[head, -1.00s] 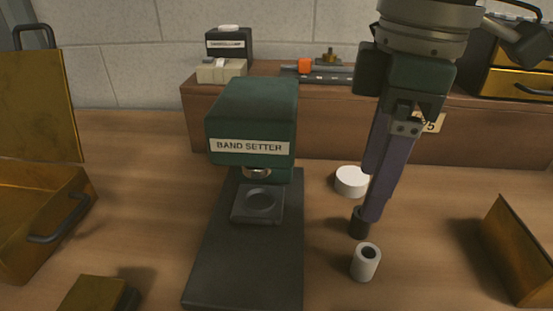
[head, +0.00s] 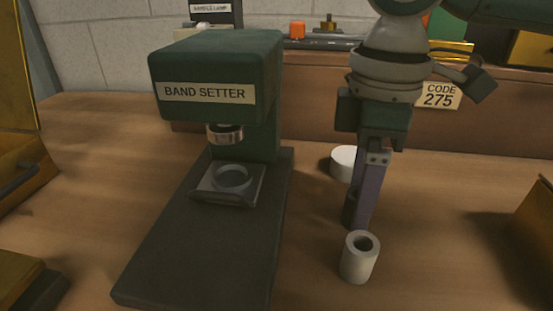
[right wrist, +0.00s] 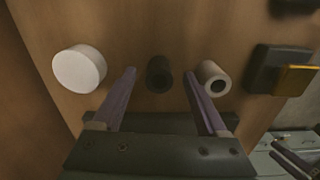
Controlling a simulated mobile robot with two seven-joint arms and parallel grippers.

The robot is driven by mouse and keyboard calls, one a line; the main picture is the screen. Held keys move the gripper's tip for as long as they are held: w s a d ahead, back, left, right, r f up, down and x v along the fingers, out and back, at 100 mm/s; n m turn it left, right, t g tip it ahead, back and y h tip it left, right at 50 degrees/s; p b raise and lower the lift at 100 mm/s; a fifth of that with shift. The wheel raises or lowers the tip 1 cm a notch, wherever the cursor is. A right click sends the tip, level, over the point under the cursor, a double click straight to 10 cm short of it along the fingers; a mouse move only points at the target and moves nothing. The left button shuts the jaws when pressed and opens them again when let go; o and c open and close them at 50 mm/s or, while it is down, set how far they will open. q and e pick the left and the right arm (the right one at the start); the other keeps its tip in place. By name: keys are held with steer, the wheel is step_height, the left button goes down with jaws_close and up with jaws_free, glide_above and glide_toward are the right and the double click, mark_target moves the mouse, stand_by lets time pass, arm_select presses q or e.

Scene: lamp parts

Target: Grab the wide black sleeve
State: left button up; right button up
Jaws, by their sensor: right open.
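The black sleeve (head: 349,214) stands upright on the table in the head view, partly hidden by a finger of my right gripper (head: 361,222). In the right wrist view the black sleeve (right wrist: 159,75) shows between the two purple fingers, with a gap on each side. My right gripper is open, its fingers pointing down around the sleeve. A light grey sleeve (head: 359,260) with a dark bore stands just in front; in the right wrist view this grey sleeve (right wrist: 209,77) is just outside the right finger.
The green band setter (head: 216,78) on its dark base plate (head: 200,240) stands to the left. A white round piece (head: 344,163) sits behind the black sleeve. A brown raised ledge (head: 310,108) runs along the back. A brass-coloured panel (head: 532,238) stands at right.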

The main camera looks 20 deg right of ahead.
steer(key=shift+f, duration=0.45)
steer(key=shift+c, duration=0.2)
jaws_close()
